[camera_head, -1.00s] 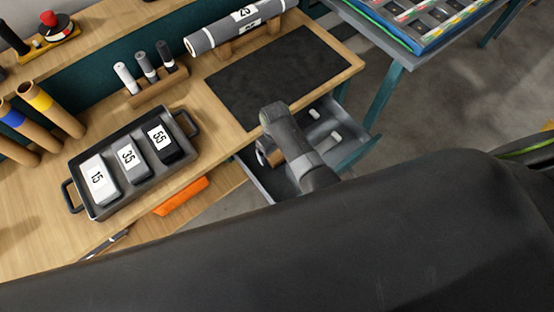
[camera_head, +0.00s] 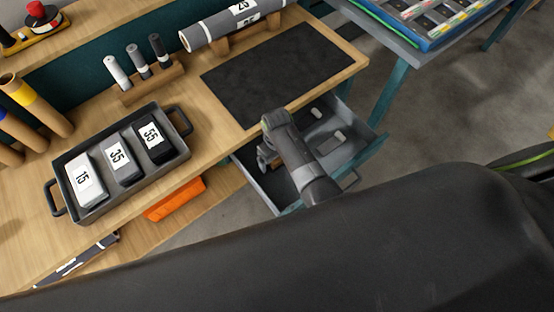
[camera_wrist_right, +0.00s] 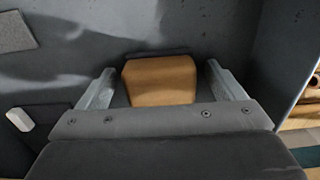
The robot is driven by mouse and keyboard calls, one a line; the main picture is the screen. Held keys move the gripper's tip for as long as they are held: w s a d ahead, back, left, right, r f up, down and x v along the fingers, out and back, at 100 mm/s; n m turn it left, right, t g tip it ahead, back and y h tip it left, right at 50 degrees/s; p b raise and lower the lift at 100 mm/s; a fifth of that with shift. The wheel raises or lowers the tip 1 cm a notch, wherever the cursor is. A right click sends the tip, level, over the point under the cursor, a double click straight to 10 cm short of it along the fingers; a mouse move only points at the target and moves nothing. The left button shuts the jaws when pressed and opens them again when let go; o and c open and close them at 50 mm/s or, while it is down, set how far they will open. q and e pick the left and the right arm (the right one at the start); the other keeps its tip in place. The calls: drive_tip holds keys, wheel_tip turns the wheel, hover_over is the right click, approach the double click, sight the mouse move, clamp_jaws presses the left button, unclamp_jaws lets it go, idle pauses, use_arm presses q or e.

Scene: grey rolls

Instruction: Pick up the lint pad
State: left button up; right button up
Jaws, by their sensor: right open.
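My right gripper (camera_head: 266,160) points down into the open grey drawer (camera_head: 280,199), near its left side. In the right wrist view the right gripper (camera_wrist_right: 162,82) is open, its two fingers on either side of a tan block (camera_wrist_right: 160,80) with gaps at both sides. A flat grey square pad (camera_wrist_right: 15,32) lies at the top left of that view, away from the fingers. Which of these two is the lint pad I cannot tell for sure. The left gripper does not show.
The drawer's wall (camera_wrist_right: 278,75) is close on the right. A dark mat (camera_head: 285,75) and a tray (camera_head: 187,160) with numbered blocks are on the bench.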

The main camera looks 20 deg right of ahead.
drive_tip(key=c, duration=1.1)
drive_tip(key=shift+r, duration=0.2)
drive_tip(key=shift+r+p, duration=8.15)
drive_tip(key=shift+r, duration=0.7)
